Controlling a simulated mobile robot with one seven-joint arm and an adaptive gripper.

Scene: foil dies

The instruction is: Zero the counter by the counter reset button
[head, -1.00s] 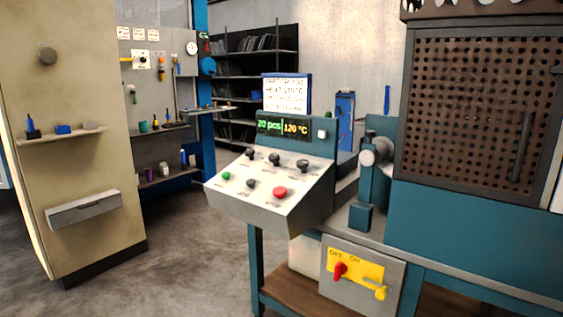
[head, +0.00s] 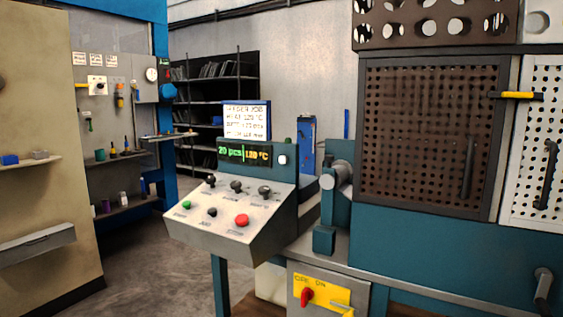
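The counter display (head: 244,154) on the press's control box reads "20 pcs" in green and "120 °C" in yellow. A small white button (head: 282,160) sits on the panel just right of the display. On the sloped console (head: 215,235) below are a green button (head: 187,204), a small black button (head: 212,212), a large red button (head: 242,220) and three black knobs (head: 236,187). The labels are too small to read, so I cannot tell by text which one is the counter reset button. My gripper is not in view.
A perforated guard door (head: 415,135) stands right of the console, with a teal bracket and grey round part (head: 343,172) between them. A yellow switch plate with a red handle (head: 307,297) is below. A beige cabinet (head: 40,130) stands left. Floor (head: 150,275) between is clear.

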